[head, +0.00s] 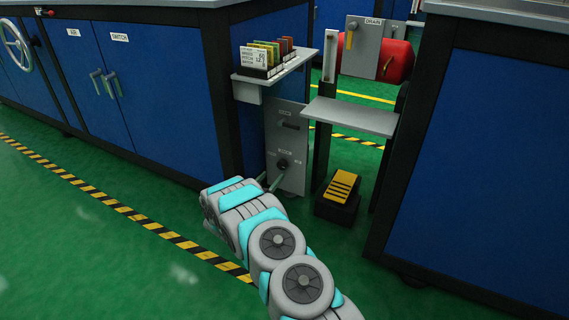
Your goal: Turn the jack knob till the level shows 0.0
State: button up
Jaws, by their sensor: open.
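A grey panel (300,140) stands upright below a small shelf, between the blue cabinets. A small dark round knob (283,164) sits on its lower half, with a label above it too small to read. A dark slot or window (291,126) is in the panel's upper half, and no level reading can be made out. My arm reaches in from the bottom, and its wrist hides most of my gripper (272,182). Two thin fingers show beyond the wrist, apart and just below and left of the knob. I see nothing between them, and contact with the knob cannot be told.
A shelf (247,80) with several coloured cards is above the panel. A black and yellow foot pedal (340,188) is on the floor to the right, below a grey ledge (352,117). A red drum (397,62) is behind. Blue cabinets flank both sides; green floor is free at left.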

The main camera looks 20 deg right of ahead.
aim_at(281, 166)
jog(key=b+x, duration=0.1)
jog(key=x, duration=0.6)
jog(key=shift+w+d, duration=0.15)
jog(key=shift+d, duration=0.05)
grip_shut()
dwell(0.5)
